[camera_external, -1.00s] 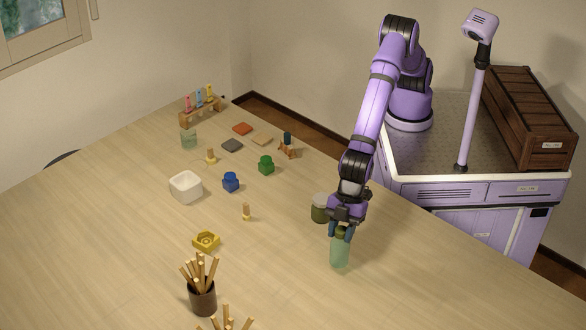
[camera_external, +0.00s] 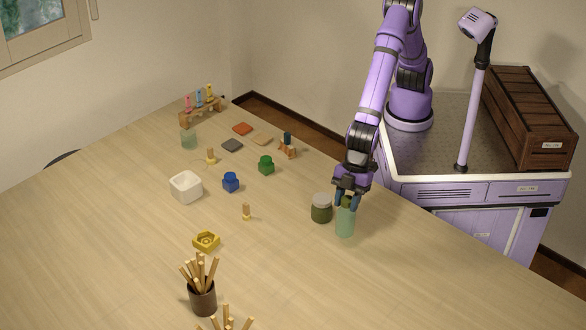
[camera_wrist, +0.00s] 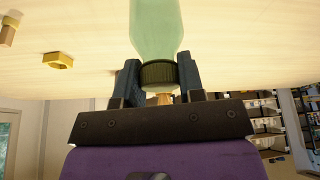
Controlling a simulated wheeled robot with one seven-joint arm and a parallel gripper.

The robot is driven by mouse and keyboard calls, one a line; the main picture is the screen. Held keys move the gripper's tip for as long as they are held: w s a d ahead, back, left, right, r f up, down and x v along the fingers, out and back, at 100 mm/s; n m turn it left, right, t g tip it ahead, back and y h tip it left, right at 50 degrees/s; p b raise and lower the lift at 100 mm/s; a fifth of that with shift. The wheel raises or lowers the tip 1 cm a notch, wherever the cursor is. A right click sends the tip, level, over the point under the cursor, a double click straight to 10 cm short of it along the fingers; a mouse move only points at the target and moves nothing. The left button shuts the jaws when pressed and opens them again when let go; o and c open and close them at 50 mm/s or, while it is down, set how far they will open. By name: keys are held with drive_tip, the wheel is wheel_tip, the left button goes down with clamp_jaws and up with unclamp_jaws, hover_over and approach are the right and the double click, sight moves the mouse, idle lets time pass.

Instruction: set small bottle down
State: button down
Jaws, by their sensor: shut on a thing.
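The small bottle (camera_external: 345,222) is pale green and translucent with a dark green cap. My gripper (camera_external: 347,199) is shut on its cap from above, near the table's right edge. The bottle is upright, just right of a dark green jar with a grey lid (camera_external: 321,208). I cannot tell whether its base touches the table. In the wrist view the bottle (camera_wrist: 155,28) points away from my gripper (camera_wrist: 160,80), with its ribbed cap (camera_wrist: 157,73) between the two dark fingers.
The wooden table (camera_external: 285,270) is clear in front of the bottle. A yellow hexagonal piece (camera_external: 206,241), a small wooden peg (camera_external: 246,212), a white square bowl (camera_external: 186,187), a blue jar (camera_external: 231,182) and a green jar (camera_external: 266,165) stand to the left. A brown stick cup (camera_external: 202,297) stands nearer.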

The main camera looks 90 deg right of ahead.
drive_tip(key=w+d+r+m, duration=0.1)
drive_tip(key=w+r, duration=0.1)
drive_tip(key=w, duration=0.6)
drive_tip(key=w+d+r, duration=0.1)
drive_tip(key=w+r, duration=0.1)
drive_tip(key=w, duration=0.7)
wheel_tip(320, 180, down, 10)
drive_tip(key=shift+a, duration=0.2)
drive_tip(key=shift+s+f, duration=0.1)
drive_tip(key=shift+f, duration=0.05)
drive_tip(key=c, duration=0.7)
unclamp_jaws()
drive_tip(key=shift+c, duration=0.2)
drive_tip(key=v, duration=1.2)
drive_tip(key=shift+s+a, duration=0.1)
drive_tip(key=shift+s, duration=0.05)
